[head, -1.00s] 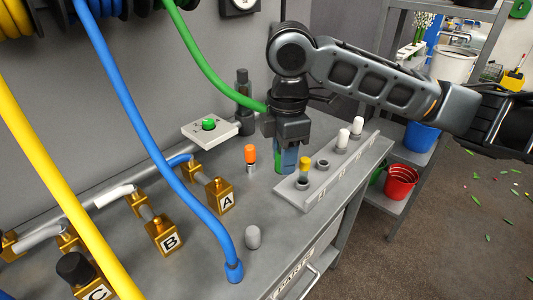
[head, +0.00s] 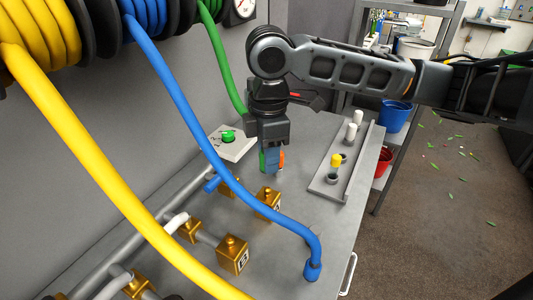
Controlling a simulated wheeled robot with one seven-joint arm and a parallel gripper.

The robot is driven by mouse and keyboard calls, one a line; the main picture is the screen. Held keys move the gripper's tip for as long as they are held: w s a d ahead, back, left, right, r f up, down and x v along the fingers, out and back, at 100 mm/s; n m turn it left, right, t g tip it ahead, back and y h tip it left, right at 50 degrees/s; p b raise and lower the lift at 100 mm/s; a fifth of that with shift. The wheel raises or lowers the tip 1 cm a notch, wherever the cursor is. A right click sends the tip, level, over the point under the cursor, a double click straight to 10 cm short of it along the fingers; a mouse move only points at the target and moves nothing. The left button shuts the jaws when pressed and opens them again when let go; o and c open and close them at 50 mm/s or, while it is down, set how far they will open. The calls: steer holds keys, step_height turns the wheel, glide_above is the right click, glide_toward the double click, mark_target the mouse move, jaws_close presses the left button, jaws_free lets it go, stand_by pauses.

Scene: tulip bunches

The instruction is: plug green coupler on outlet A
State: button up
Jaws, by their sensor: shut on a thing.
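My gripper (head: 271,165) points down over the bench and is shut on the green coupler (head: 263,161) at the end of the green hose (head: 229,68). Most of the coupler is hidden by the jaws. Outlet A (head: 267,204) is a brass block on the bench, below the gripper in the picture and nearer the camera. The coupler is apart from it.
The blue hose (head: 190,125) ends on the bench at right of the blocks. The yellow hose (head: 100,165) crosses at left. Outlet B (head: 233,256) stands nearer. An orange-topped peg (head: 281,160) is just behind the jaws. A rack (head: 325,185) with white and yellow pegs lies right.

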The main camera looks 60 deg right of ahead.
mark_target(269, 188)
steer(key=shift+f+b, duration=1.75)
steer(key=shift+f, duration=0.75)
steer(key=shift+f+b, duration=1.15)
steer(key=shift+f, duration=0.5)
steer(key=o, duration=1.1)
steer(key=shift+r, duration=0.15)
steer(key=shift+r+p, duration=2.15)
steer(key=shift+r, duration=0.3)
